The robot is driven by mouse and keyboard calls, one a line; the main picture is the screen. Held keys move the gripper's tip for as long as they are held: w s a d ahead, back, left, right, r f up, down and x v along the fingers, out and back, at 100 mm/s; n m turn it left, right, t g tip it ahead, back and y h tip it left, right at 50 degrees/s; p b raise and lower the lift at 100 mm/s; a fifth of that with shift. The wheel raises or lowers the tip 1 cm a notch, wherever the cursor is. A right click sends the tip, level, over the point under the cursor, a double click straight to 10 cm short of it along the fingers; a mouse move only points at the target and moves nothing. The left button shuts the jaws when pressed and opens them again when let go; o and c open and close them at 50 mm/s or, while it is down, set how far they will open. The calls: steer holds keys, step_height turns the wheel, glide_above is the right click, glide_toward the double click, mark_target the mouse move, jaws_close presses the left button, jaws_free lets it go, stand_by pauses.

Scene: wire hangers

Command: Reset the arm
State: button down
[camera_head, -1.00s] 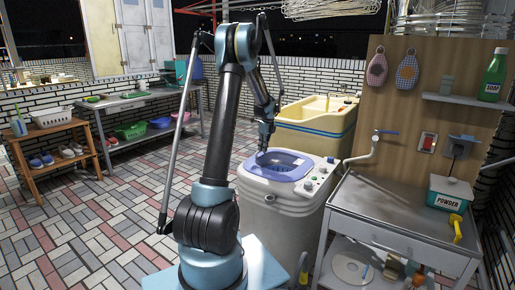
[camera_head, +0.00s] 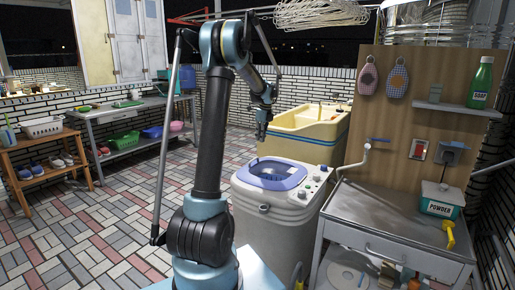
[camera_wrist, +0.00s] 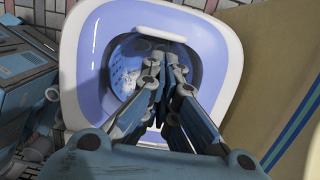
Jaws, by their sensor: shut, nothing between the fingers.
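My gripper (camera_head: 261,132) hangs pointing down, above the back left part of a white washing machine with a blue-purple rim (camera_head: 291,180). There is a gap between the fingertips and the machine's top. In the wrist view my gripper (camera_wrist: 176,72) is shut and empty, with its fingers together over the machine's round opening. The white and purple rim (camera_wrist: 235,60) surrounds the opening in that view. Part of the opening is hidden behind the fingers. My arm stands upright and bends over at the top.
A yellow tub (camera_head: 312,123) stands behind the machine. A metal counter (camera_head: 390,222) with a powder box (camera_head: 441,200) is at the right. Wire hangers (camera_head: 320,14) hang overhead. A wooden shoe rack (camera_head: 50,172) is at the left, and the tiled floor (camera_head: 110,215) is mostly clear.

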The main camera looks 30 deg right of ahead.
steer(key=shift+s+r, duration=0.15)
steer(key=shift+r, duration=1.05)
steer(key=s+a+r+n, duration=0.1)
steer(key=s+a+n, duration=0.3)
steer(key=a, duration=0.7)
steer(key=s+a+r+n, duration=0.2)
steer(key=a+n, duration=0.4)
steer(key=a, duration=0.5)
steer(key=s+a+r+n, duration=0.1)
steer(key=s+a+n, duration=0.3)
steer(key=a, duration=0.7)
steer(key=s+a+f+n, duration=0.7)
steer(key=s+a+n, duration=0.1)
steer(key=s, duration=0.3)
steer(key=s+a+f+n+h, duration=0.1)
steer(key=s+a+f+n, duration=0.7)
steer(key=s, duration=0.3)
steer(key=shift+a+n, duration=0.6)
steer(key=shift+a, duration=0.3)
steer(key=shift+s+d, duration=0.1)
